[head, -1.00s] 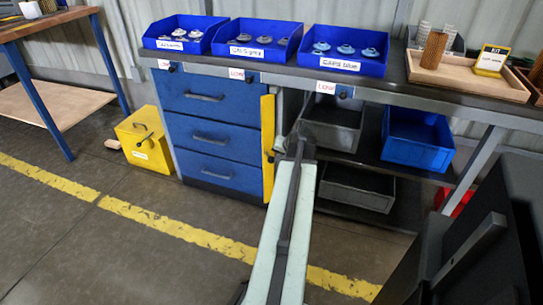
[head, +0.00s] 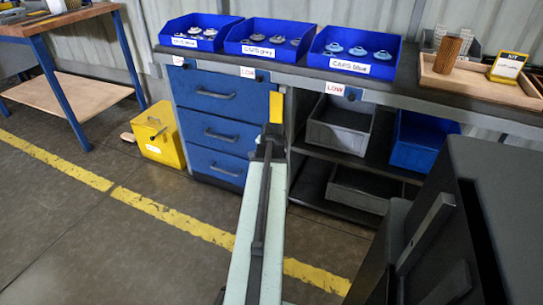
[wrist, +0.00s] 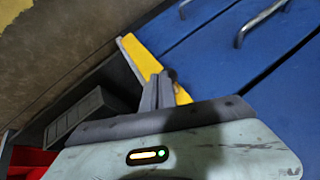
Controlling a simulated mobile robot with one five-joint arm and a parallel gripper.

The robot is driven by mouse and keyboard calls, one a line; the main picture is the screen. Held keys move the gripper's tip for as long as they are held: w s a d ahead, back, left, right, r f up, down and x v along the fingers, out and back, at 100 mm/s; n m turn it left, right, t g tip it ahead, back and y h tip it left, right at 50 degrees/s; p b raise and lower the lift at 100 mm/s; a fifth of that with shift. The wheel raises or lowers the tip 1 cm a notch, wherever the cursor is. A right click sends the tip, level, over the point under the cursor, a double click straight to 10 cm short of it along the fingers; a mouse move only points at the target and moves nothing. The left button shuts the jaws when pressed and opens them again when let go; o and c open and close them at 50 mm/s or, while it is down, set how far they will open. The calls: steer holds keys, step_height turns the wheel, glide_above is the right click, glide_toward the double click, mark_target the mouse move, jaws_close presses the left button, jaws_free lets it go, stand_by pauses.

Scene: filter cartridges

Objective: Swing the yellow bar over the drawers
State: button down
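The yellow bar (head: 277,108) stands upright at the right edge of the blue drawers (head: 222,133) in the head view. Its top shows and my arm hides its lower part. In the head view my gripper (head: 268,140) is in front of the bar's lower part.
Blue cap bins (head: 353,68) stand on the bench top. A wooden tray (head: 475,87) lies to the right. Grey bins (head: 340,128) and a blue bin (head: 415,140) sit on open shelves. A yellow box (head: 160,135) stands on the floor left of the drawers. The floor before the drawers is clear.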

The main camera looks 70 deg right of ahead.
steer(key=shift+d, duration=0.1)
stand_by(0.5)
steer(key=p+v, duration=0.6)
steer(key=v, duration=0.2)
steer(key=shift+p, duration=0.3)
steer(key=shift+f, duration=0.1)
